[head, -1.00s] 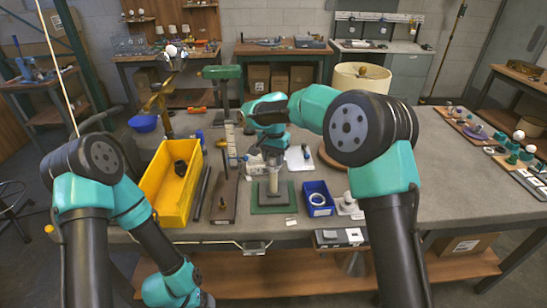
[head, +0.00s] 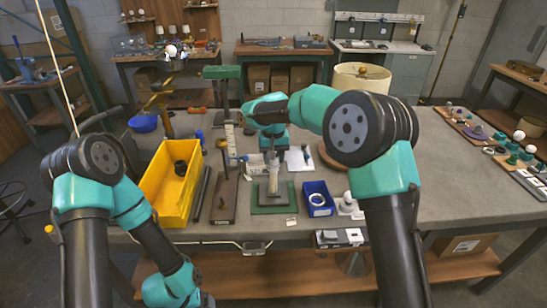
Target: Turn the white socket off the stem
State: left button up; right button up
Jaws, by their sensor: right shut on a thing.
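A pale upright stem (head: 273,182) stands in a grey base on a green mat (head: 287,205) near the front middle of the bench. My right gripper (head: 272,161) is directly above it, pointing down, and is shut on the white socket at the stem's top. The socket is mostly hidden by the fingers and wrist, so I cannot tell whether it still touches the stem. My left arm hangs in front of the bench at lower left; its gripper is outside the picture.
A yellow bin (head: 168,192) holding a dark part stands left. A brown board (head: 223,203) lies between it and the mat. A blue tray (head: 319,202) with a white ring is just right of the mat. A lampshade (head: 361,80) stands behind my right arm. The bench's right side has free room.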

jog(key=shift+n, duration=1)
jog(key=n, duration=0.3)
jog(key=shift+r+n, duration=0.1)
jog(key=shift+n, duration=1.8)
jog(key=n, duration=0.2)
jog(key=shift+n, duration=0.4)
jog(key=o, duration=0.5)
jog(key=shift+n, duration=0.4)
jog(key=c, duration=0.5)
